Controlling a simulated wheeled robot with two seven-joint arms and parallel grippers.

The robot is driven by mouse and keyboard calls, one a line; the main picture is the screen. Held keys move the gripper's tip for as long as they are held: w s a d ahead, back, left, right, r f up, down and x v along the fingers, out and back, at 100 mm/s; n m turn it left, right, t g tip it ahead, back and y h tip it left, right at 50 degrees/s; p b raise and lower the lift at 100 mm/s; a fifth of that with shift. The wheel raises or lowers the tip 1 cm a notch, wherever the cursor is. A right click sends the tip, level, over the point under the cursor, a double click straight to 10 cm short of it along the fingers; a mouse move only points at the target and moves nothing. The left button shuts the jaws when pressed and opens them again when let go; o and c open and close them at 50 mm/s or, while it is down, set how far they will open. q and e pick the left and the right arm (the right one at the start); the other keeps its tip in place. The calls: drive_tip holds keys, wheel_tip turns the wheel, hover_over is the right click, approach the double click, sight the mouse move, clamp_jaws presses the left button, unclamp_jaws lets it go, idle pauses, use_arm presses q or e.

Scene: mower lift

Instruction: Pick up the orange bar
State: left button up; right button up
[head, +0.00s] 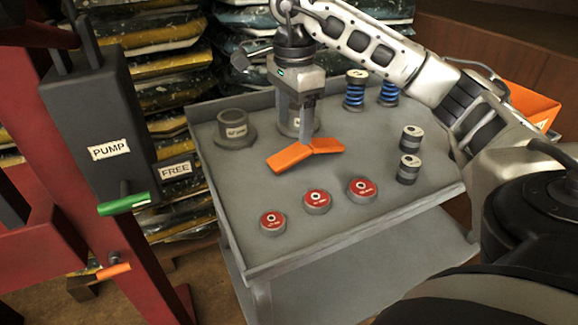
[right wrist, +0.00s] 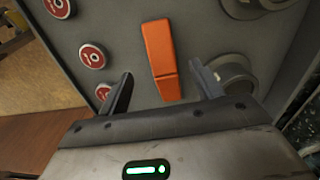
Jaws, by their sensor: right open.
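The orange bar (head: 288,158) lies on the grey cart top (head: 245,185), near its middle; it looks slightly bent. In the right wrist view the bar (right wrist: 160,60) lies lengthwise between the two spread fingers of the gripper (right wrist: 161,73), with a gap on each side. The gripper is open and holds nothing. How high the fingertips are above the cart top is hard to tell. My left gripper is not in view.
Three red-topped discs (head: 317,201) line the cart's front. Grey cylinders (head: 409,168) stand right, blue springs (head: 355,90) behind. A grey cup (head: 235,130) stands left, another round grey part near the gripper. A pump unit (head: 95,125) with green handle (head: 124,204) is left; an orange bin (head: 530,103) right.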

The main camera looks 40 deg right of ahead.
sight(289, 153)
drive_tip(key=shift+w+a+f, duration=0.1)
drive_tip(key=shift+a+f, duration=0.1)
drive_tip(key=shift+f, duration=1.45)
drive_tip(key=shift+w+a+f, duration=0.1)
drive_tip(key=shift+a+f, duration=0.05)
drive_tip(key=shift+f, duration=1.45)
drive_tip(key=c, duration=1.4)
drive_tip(key=shift+r, duration=0.1)
clamp_jaws()
